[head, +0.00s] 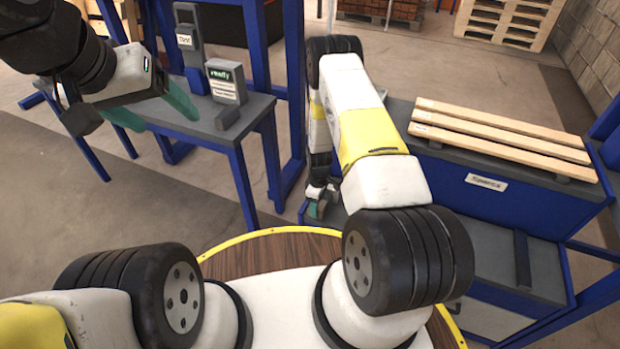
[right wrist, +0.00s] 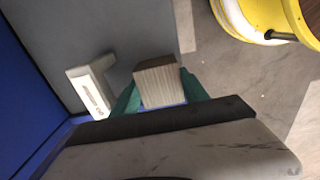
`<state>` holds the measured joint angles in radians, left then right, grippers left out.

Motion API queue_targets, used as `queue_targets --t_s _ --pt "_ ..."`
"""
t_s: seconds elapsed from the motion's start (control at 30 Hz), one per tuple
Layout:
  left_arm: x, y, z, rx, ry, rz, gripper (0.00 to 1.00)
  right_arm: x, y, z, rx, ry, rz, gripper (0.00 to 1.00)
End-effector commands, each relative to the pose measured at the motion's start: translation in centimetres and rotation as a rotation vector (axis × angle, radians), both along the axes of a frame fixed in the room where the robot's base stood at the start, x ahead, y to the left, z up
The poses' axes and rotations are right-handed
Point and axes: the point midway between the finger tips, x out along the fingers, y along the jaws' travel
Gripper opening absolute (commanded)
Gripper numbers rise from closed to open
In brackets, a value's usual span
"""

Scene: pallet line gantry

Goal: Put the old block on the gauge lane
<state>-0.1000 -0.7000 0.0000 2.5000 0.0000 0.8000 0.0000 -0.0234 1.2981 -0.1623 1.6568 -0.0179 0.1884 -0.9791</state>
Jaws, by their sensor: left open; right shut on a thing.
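My right gripper (right wrist: 160,92) is shut on a wood-grained block (right wrist: 158,80) with a pale face, held between its green fingers in the right wrist view. The block is over or near a grey surface (right wrist: 125,30); I cannot tell whether it touches. In the head view my right gripper (head: 318,206) is low, beside the blue bench, and largely hidden by its own arm. My left gripper (head: 166,112) is open and empty, above the grey table at the left. No lane marked as the gauge lane is readable in either view.
A white sign (right wrist: 90,88) with unreadable text stands left of the block. The left table (head: 190,122) carries a "ready" device (head: 226,84) and a "Test" device (head: 187,38). Wooden slats (head: 500,138) lie on the blue "Spares" bench (head: 520,195), above a lower grey shelf (head: 550,270).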

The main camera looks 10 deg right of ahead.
Motion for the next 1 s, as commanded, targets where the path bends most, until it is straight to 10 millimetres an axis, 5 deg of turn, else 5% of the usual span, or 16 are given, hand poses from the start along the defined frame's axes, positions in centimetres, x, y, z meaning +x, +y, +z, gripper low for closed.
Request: queue_targets --t_s 0.3,0.33,0.43,0.77,1.0 --pt "0.0 0.0 0.0 0.0 0.0 0.0 0.74 0.1 0.0 -0.2 0.0 -0.001 0.0 0.11" --pt "0.0 0.0 0.0 0.0 0.0 0.0 0.74 0.1 0.0 -0.2 0.0 -0.002 0.0 0.56" --pt "0.0 0.0 0.0 0.0 0.0 0.0 0.74 0.1 0.0 -0.2 0.0 -0.002 0.0 0.74" --pt "0.0 0.0 0.0 0.0 0.0 0.0 0.74 0.1 0.0 0.0 0.0 -0.002 0.0 0.74" --pt "0.0 0.0 0.0 0.0 0.0 0.0 0.74 0.2 0.0 3.3 0.0 -0.005 0.0 0.74"
